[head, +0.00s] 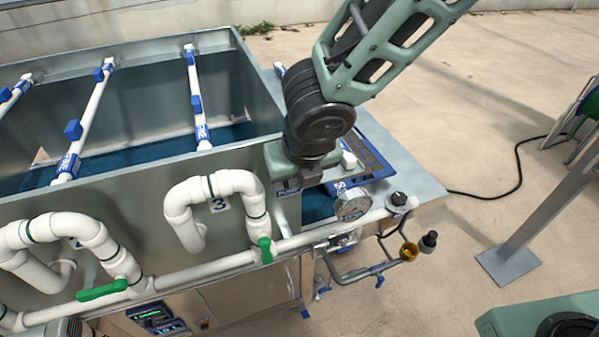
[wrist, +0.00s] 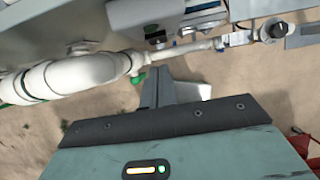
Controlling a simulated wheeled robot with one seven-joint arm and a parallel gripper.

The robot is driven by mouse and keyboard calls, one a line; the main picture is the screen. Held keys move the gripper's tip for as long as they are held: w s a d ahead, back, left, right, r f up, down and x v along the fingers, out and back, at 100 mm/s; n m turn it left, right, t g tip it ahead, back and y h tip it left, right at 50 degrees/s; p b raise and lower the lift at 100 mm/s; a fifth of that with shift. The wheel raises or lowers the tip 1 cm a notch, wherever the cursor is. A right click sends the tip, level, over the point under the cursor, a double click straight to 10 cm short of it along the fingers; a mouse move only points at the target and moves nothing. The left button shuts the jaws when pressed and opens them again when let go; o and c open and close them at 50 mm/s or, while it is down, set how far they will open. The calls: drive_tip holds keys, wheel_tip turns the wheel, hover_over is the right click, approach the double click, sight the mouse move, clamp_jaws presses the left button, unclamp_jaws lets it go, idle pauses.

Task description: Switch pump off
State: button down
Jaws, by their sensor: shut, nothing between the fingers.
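A round black knob (head: 398,198) sits on a small grey plate at the right end of the white pipe. It also shows in the wrist view (wrist: 279,30) at the upper right. A control box (head: 157,318) with a lit green display is low on the tank's front; I cannot tell which of these switches the pump. My gripper (wrist: 160,72) shows in the wrist view with its fingers shut and empty, pointing toward the pipework. The knob is apart from the fingers, to their right. In the head view my wrist is above the tank's right end and the fingertips cannot be made out.
White pipes (head: 200,270) with green valve handles (head: 102,290) run along the front of the metal tank (head: 120,195). A round gauge (head: 352,205) and grey tubing with a yellow fitting (head: 409,251) are near the knob.

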drive_tip(key=w+a+p+v, duration=0.1)
drive_tip(key=p+v, duration=0.1)
drive_tip(key=v, duration=0.8)
drive_tip(key=shift+w+d+r, duration=0.15)
drive_tip(key=shift+d+r, duration=0.1)
drive_tip(key=shift+r, duration=0.1)
drive_tip(key=s+d+f+m+g+b, duration=0.2)
drive_tip(key=s+d+f+m+b, duration=0.3)
drive_tip(key=m, duration=1)
drive_tip(key=s+d+f+m+g+b, duration=0.2)
drive_tip(key=s+d+f+m+b, duration=0.4)
drive_tip(key=s+f+m+b, duration=0.4)
drive_tip(key=shift+s+d+f+m+h, duration=0.25)
drive_tip(key=shift+s+f+m, duration=0.55)
drive_tip(key=shift+m, duration=2.4)
drive_tip(key=shift+w+f, duration=0.1)
drive_tip(key=shift+w, duration=0.05)
